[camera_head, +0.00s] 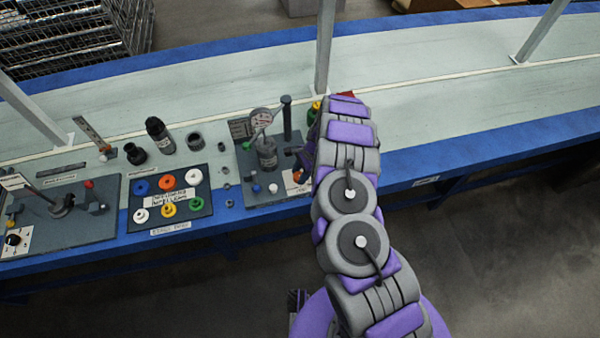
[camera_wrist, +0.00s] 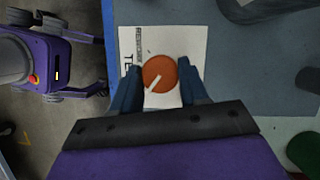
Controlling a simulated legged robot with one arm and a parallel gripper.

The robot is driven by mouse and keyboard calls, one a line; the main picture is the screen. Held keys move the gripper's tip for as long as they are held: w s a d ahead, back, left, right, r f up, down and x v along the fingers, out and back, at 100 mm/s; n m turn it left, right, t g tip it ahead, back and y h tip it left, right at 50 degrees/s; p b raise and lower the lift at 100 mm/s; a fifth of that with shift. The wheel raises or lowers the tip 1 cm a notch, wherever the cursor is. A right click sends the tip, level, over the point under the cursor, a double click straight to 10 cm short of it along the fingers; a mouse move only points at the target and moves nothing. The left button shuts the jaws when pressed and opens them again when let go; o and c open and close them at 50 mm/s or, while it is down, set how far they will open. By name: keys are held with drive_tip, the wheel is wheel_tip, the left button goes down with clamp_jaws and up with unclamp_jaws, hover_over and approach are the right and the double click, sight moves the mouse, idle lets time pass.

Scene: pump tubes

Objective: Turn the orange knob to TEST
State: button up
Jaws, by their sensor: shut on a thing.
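The orange knob (camera_wrist: 158,72) sits on a white label plate (camera_wrist: 180,40) in the wrist view. Its white pointer line slants toward the lower left of that picture. My gripper (camera_wrist: 160,84) has one dark blue finger on each side of the knob and is shut on it. Printed text on the plate runs beside the left finger, partly hidden; a large "T" shows there. In the head view the knob (camera_head: 297,176) is at the right end of a grey panel (camera_head: 262,197), with my gripper (camera_head: 304,157) over it, partly hidden by my arm.
The panel also carries a gauge (camera_head: 262,120), an upright post (camera_head: 287,118) and small blue and white caps. A black board (camera_head: 155,197) with several coloured rings lies to the left. The blue table edge (camera_head: 440,150) runs close by. Bare table lies to the right.

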drive_tip(key=c, duration=0.4)
drive_tip(key=shift+o, duration=0.2)
drive_tip(key=shift+r, duration=0.1)
drive_tip(key=m+t+p, duration=0.1)
drive_tip(key=m+p, duration=0.1)
drive_tip(key=m, duration=0.1)
drive_tip(key=shift+s+m, duration=0.1)
drive_tip(key=shift+m, duration=0.3)
drive_tip(key=m+t, duration=0.1)
drive_tip(key=m, duration=0.2)
drive_tip(key=shift+m+t, duration=0.3)
drive_tip(key=shift+t, duration=0.1)
drive_tip(key=shift+m+t+b, duration=0.45)
drive_tip(key=shift+m+t, duration=0.25)
drive_tip(key=shift+m, duration=1)
drive_tip(key=o, duration=1.1)
drive_tip(key=shift+s, duration=0.1)
drive_tip(key=shift+c, duration=0.2)
